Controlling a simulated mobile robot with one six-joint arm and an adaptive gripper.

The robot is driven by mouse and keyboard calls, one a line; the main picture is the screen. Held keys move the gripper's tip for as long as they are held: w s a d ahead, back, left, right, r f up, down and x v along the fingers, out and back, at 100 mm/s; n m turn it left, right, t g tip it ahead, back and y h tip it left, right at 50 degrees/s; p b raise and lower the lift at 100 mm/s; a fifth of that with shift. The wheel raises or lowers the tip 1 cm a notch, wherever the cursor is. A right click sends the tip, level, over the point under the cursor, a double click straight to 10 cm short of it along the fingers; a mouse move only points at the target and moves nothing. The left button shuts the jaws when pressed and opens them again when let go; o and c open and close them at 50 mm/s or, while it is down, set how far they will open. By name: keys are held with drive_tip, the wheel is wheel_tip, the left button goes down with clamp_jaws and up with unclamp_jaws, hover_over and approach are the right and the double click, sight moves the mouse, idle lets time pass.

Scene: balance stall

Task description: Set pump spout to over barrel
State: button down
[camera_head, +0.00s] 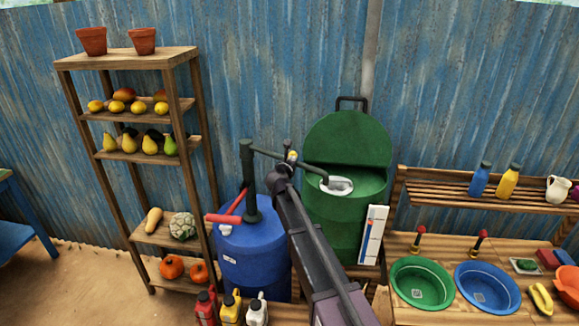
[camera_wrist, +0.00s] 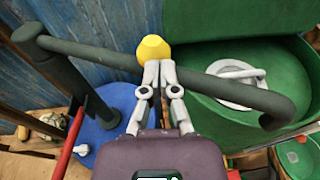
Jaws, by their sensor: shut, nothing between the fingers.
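The dark green hand pump (camera_head: 249,180) stands on the blue barrel (camera_head: 262,245). Its spout (camera_head: 268,153) reaches right from the top of the post, and its bent-down end lies over the green tank (camera_head: 345,140), near the pale-ringed opening (camera_head: 337,186). In the wrist view the spout (camera_wrist: 215,85) crosses the picture, with a yellow knob (camera_wrist: 153,50) on it. My gripper (camera_wrist: 160,70) is shut and empty, its fingertips right at the knob; whether they touch it I cannot tell. My gripper (camera_head: 286,170) hides part of the spout in the head view.
The pump's red handle (camera_head: 228,212) sticks out left of the post. A wooden shelf (camera_head: 125,60) with fruit and pots stands at left. Bottles (camera_head: 230,308) stand in front of the barrel. A counter with a green basin (camera_head: 421,284) and a blue basin (camera_head: 487,288) is at right.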

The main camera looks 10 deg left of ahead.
drive_tip(key=shift+w+f, duration=0.1)
drive_tip(key=shift+w, duration=0.65)
drive_tip(key=shift+d, duration=0.15)
